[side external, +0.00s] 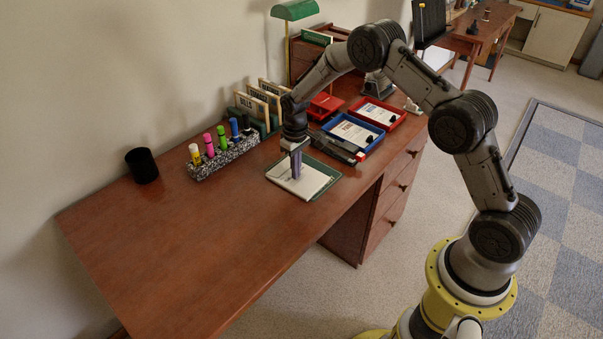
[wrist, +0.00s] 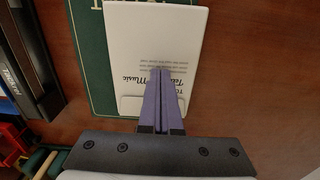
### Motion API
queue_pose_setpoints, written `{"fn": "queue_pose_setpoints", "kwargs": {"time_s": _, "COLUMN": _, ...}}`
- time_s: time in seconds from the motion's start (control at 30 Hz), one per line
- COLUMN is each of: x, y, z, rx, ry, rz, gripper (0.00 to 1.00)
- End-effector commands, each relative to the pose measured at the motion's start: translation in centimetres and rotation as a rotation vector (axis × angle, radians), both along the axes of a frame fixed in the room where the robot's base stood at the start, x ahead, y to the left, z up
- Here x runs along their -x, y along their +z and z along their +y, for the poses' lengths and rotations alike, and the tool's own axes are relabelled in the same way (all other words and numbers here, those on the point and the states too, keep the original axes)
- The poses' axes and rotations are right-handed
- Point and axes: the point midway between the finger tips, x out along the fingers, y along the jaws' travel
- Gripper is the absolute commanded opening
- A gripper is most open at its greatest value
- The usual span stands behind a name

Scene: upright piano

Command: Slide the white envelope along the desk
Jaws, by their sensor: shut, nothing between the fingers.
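The white envelope (side external: 312,183) lies flat on the desk (side external: 190,245), partly over a flat green item (side external: 325,165), near the desk's front edge. In the wrist view the envelope (wrist: 150,40) is a white rectangle with printed dark text, with the green item (wrist: 88,70) under and left of it. My gripper (side external: 296,177) points down over the envelope with its purple fingers together. In the wrist view the closed fingers (wrist: 160,72) cover part of the text. I cannot tell whether the tips touch the envelope.
A black cup (side external: 142,166) and a speckled holder (side external: 228,157) with several markers stand along the back. A blue tray (side external: 353,131), a red tray (side external: 388,108), upright books (side external: 262,97) and a green lamp (side external: 294,10) crowd the far end. The near left of the desk is clear.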

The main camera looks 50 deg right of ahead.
Motion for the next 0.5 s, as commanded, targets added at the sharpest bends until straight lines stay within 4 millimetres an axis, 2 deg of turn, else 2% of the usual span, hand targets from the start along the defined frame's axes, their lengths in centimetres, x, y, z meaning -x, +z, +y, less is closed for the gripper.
{"fn": "queue_pose_setpoints", "kwargs": {"time_s": 0.27, "x": 0.0, "y": 0.0, "z": -0.1, "rx": 0.000, "ry": 0.000, "rz": 0.000, "gripper": 0.00}}
{"fn": "queue_pose_setpoints", "kwargs": {"time_s": 0.5, "x": -0.1, "y": -0.2, "z": -1.1, "rx": 0.000, "ry": -0.002, "rz": 0.000, "gripper": 0.00}}
